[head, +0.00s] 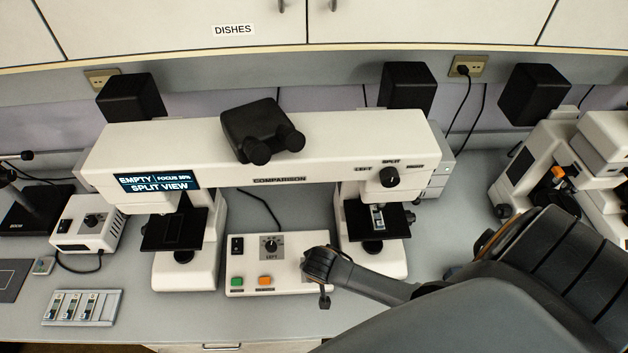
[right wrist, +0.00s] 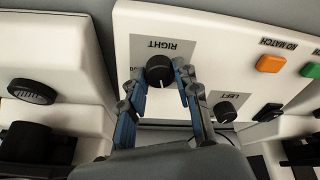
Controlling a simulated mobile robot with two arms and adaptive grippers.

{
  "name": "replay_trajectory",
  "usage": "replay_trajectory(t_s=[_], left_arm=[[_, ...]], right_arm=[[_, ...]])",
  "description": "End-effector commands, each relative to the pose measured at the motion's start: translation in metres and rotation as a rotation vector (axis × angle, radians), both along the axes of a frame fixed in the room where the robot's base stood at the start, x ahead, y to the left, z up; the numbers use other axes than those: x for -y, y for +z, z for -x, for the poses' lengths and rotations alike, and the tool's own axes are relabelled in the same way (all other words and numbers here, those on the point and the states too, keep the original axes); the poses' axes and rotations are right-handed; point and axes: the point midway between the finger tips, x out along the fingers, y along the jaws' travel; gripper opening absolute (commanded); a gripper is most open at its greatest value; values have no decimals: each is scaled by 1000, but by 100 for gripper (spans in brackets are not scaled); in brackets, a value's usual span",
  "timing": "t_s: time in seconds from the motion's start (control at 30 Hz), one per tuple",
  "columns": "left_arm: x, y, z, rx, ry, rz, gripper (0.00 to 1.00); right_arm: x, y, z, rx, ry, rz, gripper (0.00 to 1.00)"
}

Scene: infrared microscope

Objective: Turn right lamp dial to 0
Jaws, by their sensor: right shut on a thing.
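The right lamp dial (right wrist: 159,70) is a black round knob on a grey patch marked RIGHT, which appears upside down in the right wrist view. My right gripper (right wrist: 163,84) is shut on this dial, with a blue-padded finger on each side. A small white mark shows on the knob; its exact setting is not readable. In the head view my right gripper (head: 322,266) covers the right part of the white control box (head: 296,284) and hides the dial. The left lamp dial (right wrist: 225,111) is apart from the fingers. My left gripper is not in view.
The control box has an orange button (head: 265,281) and a green button (head: 237,282). The comparison microscope (head: 305,145) stands over and around it, with a stage (head: 388,219) close to my right gripper. A slide tray (head: 100,306) lies at the left.

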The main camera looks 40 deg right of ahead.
Motion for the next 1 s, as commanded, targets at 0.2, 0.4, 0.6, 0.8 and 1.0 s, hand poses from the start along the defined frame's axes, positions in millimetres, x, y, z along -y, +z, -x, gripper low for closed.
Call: replay_trajectory(t_s=[0.2, 0.4, 0.6, 0.8, 1.0], left_arm=[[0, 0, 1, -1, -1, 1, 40], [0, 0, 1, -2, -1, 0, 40], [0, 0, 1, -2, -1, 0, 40], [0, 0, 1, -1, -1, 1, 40], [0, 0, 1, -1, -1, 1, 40]], right_arm=[[2, -1, 1, -32, 199, 51, 0], [2, -1, 1, -60, 382, 95, 0], [2, -1, 1, -88, 562, 139, 0], [2, -1, 0, -112, 724, 179, 0], [3, 0, 0, -129, 846, 209, 0]])
